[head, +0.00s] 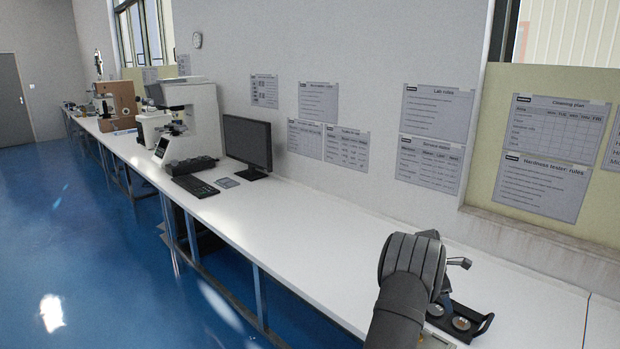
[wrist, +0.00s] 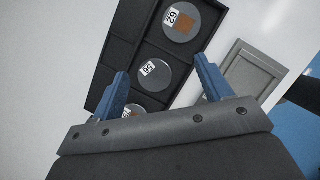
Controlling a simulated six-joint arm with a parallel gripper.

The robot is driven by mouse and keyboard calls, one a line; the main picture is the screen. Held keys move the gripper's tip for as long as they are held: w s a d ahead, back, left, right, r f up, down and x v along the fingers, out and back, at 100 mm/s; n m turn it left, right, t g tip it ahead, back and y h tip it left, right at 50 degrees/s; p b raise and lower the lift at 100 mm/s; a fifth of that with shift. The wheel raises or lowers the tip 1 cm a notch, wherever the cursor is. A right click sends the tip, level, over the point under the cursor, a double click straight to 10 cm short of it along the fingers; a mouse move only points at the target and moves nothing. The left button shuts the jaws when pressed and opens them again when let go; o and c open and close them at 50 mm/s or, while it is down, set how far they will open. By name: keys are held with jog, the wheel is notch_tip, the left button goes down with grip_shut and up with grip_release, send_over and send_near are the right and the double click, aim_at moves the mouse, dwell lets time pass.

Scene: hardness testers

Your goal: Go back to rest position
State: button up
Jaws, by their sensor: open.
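My gripper (wrist: 160,88) is open, its two blue fingers apart with nothing between them in the wrist view. It is over a black tray (wrist: 115,50) that holds round metal discs in a row. One disc is labelled 62 (wrist: 181,20), and another, seen between the fingers, carries a label that looks like 56 (wrist: 153,75). A third disc (wrist: 133,111) is partly hidden by the gripper. In the head view my arm covers part of the tray (head: 484,324); the fingertips are hard to make out there.
A grey square item (wrist: 252,72) lies beside the tray. The long white bench (head: 300,225) is clear between the arm and the monitor (head: 247,142). A keyboard (head: 195,186) and a hardness tester (head: 190,120) stand farther along. Posters hang on the wall behind.

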jog(key=s+d+r, duration=0.4)
jog(key=s+r, duration=0.2)
jog(key=s, duration=0.3)
jog(key=s+a+n+t, duration=0.1)
jog(key=s+a+n, duration=0.15)
jog(key=s, duration=0.45)
jog(key=s+a+n+t, duration=0.1)
jog(key=s+a+n, duration=0.15)
jog(key=s, duration=0.45)
jog(key=w+a+f, duration=0.1)
jog(key=w, duration=0.1)
jog(key=w+a+f, duration=0.2)
jog(key=w, duration=0.1)
jog(key=w+a+f, duration=0.1)
jog(key=w+f, duration=0.1)
jog(key=w, duration=0.1)
jog(key=shift+w+a+f, duration=0.2)
jog(key=shift+w+a, duration=0.05)
jog(key=shift+a, duration=0.1)
jog(key=shift+w+a+f, duration=0.2)
jog(key=shift+w+f, duration=0.05)
jog(key=shift+w, duration=0.1)
